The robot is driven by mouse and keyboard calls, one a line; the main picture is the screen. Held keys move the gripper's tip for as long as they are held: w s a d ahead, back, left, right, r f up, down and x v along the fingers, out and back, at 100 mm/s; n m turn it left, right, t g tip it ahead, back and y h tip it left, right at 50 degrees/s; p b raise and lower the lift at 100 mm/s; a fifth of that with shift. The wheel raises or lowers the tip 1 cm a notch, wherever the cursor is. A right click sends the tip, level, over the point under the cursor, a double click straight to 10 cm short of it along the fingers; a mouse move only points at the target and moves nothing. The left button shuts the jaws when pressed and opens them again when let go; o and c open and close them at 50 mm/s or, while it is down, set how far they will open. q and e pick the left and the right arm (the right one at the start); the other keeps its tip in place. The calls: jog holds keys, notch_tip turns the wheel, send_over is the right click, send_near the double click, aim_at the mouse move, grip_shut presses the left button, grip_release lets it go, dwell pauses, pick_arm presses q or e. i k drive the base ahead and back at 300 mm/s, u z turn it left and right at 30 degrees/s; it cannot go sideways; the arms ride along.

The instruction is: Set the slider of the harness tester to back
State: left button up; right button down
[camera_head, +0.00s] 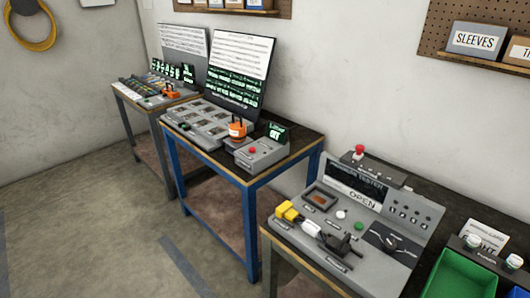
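The harness tester (372,262) is a grey console on the nearest bench at the right. Its upright dark display (355,185) reads "OPEN". On its sloped face are a yellow connector block (288,211), a white piece (311,228), a black clamp-like part (341,244), a white button (341,213), a green button (358,226) and a dark rotary knob (391,242). A row of small controls (408,212) is on the panel at its right. I cannot tell which part is the slider or where it is set. Neither of my grippers is in view.
A green bin (458,276) and a dark stand with white-topped items (490,258) are right of the tester. A blue-framed bench (250,179) with an orange device (237,130) and a red-button box (262,153) stands left. Floor (110,220) is clear at lower left.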

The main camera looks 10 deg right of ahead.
aim_at(343, 248)
jog(key=u, duration=0.9)
jog(key=k, duration=0.45)
jog(key=z, duration=0.3)
